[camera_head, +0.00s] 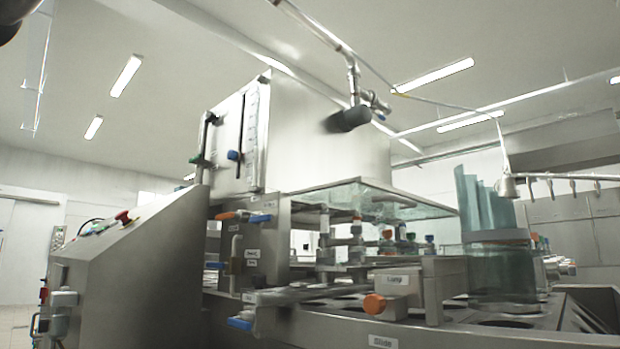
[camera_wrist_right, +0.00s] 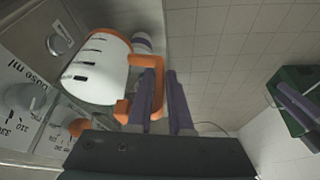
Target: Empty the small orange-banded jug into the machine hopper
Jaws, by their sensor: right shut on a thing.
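The small jug (camera_wrist_right: 97,70) is white with dark marks down its side and an orange band and orange handle (camera_wrist_right: 158,68). In the right wrist view, the purple fingers of my right gripper (camera_wrist_right: 164,88) are shut on the handle. The jug lies slantwise in that view; its inside is hidden. A second gripper with purple fingers and a dark green body, apparently my left gripper (camera_wrist_right: 296,103), is at the right edge of that view; its opening is unclear. The machine (camera_head: 320,130) fills the head view's middle, with a big steel box on top; I cannot make out the hopper's opening.
A panel with knobs (camera_wrist_right: 25,98) and dose lettering is close to the jug in the wrist view. A pipe with a dark nozzle (camera_head: 349,119) hangs before the steel box. A clear cup stack (camera_head: 485,205) stands at right. A sloped console (camera_head: 140,265) is at left.

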